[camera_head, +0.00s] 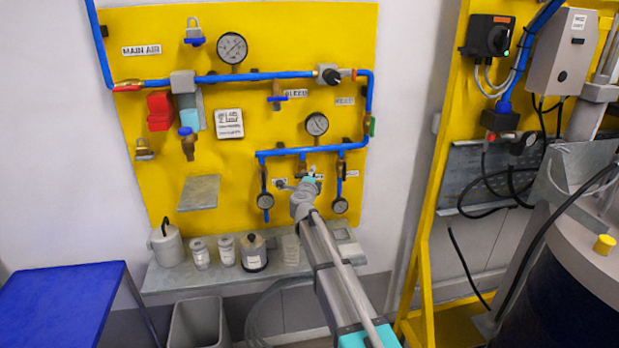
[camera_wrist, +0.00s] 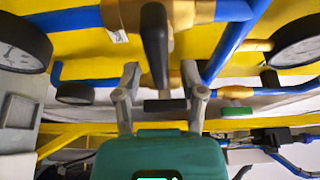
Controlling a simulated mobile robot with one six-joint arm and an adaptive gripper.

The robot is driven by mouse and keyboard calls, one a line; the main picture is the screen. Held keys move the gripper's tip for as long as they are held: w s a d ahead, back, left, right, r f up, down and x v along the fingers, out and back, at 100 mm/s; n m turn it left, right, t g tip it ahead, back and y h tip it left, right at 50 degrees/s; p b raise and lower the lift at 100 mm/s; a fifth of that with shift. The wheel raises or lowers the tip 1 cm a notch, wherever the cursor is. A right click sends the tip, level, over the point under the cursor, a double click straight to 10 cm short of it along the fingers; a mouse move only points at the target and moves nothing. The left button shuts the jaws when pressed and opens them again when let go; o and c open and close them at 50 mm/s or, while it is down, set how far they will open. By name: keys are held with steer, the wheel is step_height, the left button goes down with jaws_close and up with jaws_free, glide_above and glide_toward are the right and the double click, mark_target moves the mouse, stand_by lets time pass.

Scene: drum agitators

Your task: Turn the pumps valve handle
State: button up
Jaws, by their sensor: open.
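The black valve handle (camera_wrist: 155,45) hangs from a brass valve body (camera_wrist: 185,14) on a blue pipe in the wrist view. My gripper (camera_wrist: 164,82) is open below it, with one finger on each side of the handle's lower end. I cannot tell whether either finger touches it or how deep the handle sits between them. In the head view my gripper (camera_head: 310,175) reaches the lower middle of the yellow panel (camera_head: 240,290), under the blue manifold pipe (camera_head: 300,152). My arm and gripper hide the handle there.
Another gauge (camera_head: 317,124) is above. A shelf (camera_head: 165,282) with several containers is below. A yellow frame (camera_head: 430,240) stands to the right, and a blue table (camera_head: 60,300) at left.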

steer(key=s+a, duration=0.1)
steer(key=s, duration=1.1)
steer(key=shift+a, duration=0.25)
steer(key=shift+w+d, duration=0.1)
stand_by(0.9)
steer(key=n+y+p, duration=0.3)
steer(key=n+y, duration=0.3)
steer(key=n, duration=1.5)
glide_toward(346, 166)
steer(key=a+v, duration=0.1)
steer(key=v, duration=0.1)
steer(key=shift+s+d+r+n+g+y, duration=0.1)
steer(key=shift+s+d+n+g+y, duration=0.1)
steer(key=shift+d+n, duration=0.2)
steer(key=shift+s+d+r+n+g+y, duration=0.1)
steer(key=shift+s+d+n+y, duration=0.1)
steer(key=shift+d+n, duration=0.25)
steer(key=shift+w, duration=0.2)
steer(key=shift+x, duration=6.8)
